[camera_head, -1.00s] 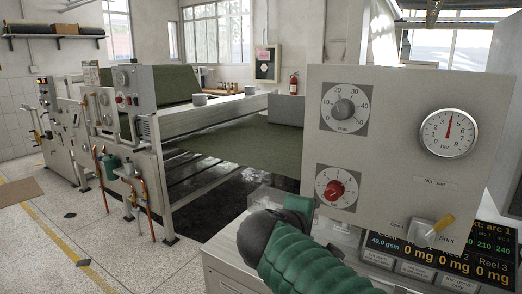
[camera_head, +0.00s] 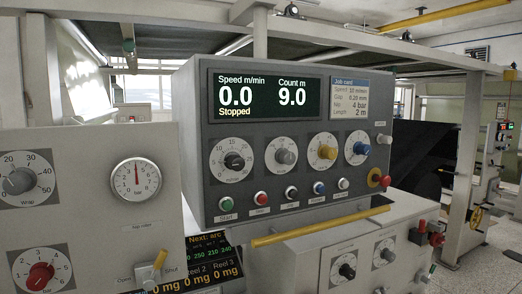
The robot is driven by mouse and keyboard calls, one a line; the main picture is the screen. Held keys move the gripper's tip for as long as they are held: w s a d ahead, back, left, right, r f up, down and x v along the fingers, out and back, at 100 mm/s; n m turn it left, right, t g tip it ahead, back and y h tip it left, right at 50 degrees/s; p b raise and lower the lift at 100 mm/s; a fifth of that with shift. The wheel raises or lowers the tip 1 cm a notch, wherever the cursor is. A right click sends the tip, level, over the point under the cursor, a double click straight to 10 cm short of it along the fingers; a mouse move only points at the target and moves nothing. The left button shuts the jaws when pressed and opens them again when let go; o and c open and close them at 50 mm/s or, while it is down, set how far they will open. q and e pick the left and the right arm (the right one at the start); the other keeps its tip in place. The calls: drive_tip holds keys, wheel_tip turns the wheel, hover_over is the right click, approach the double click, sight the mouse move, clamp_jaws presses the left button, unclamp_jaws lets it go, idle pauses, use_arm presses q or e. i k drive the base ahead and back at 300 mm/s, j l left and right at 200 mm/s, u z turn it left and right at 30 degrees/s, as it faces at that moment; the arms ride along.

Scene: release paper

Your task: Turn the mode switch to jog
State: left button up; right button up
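The grey control panel (camera_head: 380,140) stands in the middle of the head view. Its display reads 0.0 m/min, Stopped, count 9.0 m. Below the display are a black knob (camera_head: 234,161), a grey knob (camera_head: 286,156), a yellow knob (camera_head: 327,152) and a blue knob (camera_head: 360,148). A white box below carries a black rotary knob (camera_head: 347,271) and a second rotary knob (camera_head: 388,255). Their labels are too small to read, so I cannot tell which is the mode switch. Neither of my grippers is in view.
A green button (camera_head: 225,204) and several other buttons line the panel's lower edge. A red-and-yellow button (camera_head: 376,178) sits at right. A yellow bar (camera_head: 320,224) runs in front. At left, a beige panel holds a pressure gauge (camera_head: 135,180) and a red knob (camera_head: 41,276).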

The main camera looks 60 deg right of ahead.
sight(283, 156)
drive_tip(key=z, duration=2.2)
